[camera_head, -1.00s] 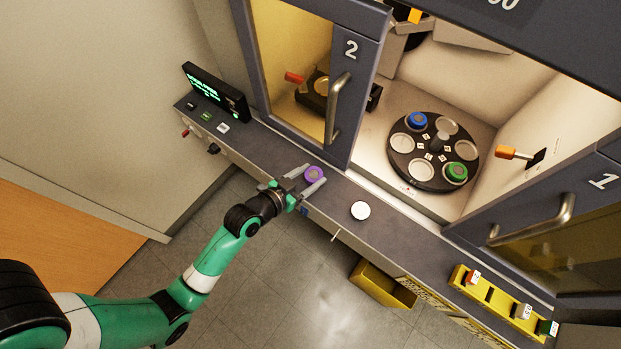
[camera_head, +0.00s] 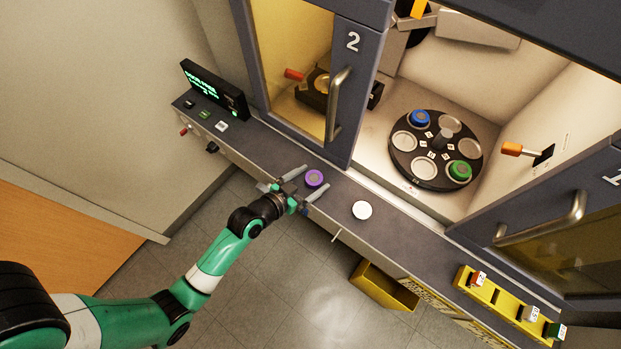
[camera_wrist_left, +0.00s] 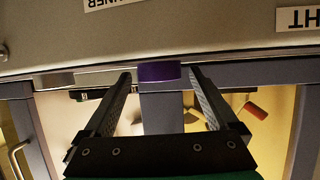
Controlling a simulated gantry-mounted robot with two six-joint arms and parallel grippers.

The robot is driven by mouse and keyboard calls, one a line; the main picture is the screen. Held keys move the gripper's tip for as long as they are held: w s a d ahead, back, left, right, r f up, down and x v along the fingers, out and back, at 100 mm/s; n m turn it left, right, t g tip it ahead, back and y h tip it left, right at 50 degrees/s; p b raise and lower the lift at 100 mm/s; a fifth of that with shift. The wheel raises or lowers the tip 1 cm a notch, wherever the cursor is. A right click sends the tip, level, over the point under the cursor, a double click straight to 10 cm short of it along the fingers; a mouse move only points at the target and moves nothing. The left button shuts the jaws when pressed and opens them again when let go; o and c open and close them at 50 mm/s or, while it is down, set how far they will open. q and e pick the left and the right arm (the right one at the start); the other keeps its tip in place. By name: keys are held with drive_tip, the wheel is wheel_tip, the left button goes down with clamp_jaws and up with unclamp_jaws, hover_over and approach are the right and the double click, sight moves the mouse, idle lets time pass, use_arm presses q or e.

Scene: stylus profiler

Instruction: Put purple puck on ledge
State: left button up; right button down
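The purple puck (camera_head: 315,178) lies on the grey ledge (camera_head: 335,205) in front of door 2. My left gripper (camera_head: 311,177) is open on the ledge's front side, its two fingers spread apart. The puck is near the fingertips with a gap on each side. In the left wrist view the purple puck (camera_wrist_left: 159,73) shows between the tips of my left gripper (camera_wrist_left: 160,75), touching neither finger. My right gripper is out of view.
A white disc (camera_head: 362,210) lies on the ledge to the right. A black carousel (camera_head: 436,150) with blue and green pucks stands inside the open bay. A small display (camera_head: 214,88) stands at the ledge's left end. A yellow bin (camera_head: 384,287) hangs below the ledge.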

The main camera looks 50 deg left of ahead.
use_arm(q)
drive_tip(key=shift+r, duration=0.1)
drive_tip(key=shift+s+r+p, duration=0.2)
drive_tip(key=shift+p, duration=0.1)
drive_tip(key=a+p+v, duration=0.1)
drive_tip(key=v, duration=1)
drive_tip(key=shift+s+d, duration=0.3)
drive_tip(key=shift+d, duration=0.2)
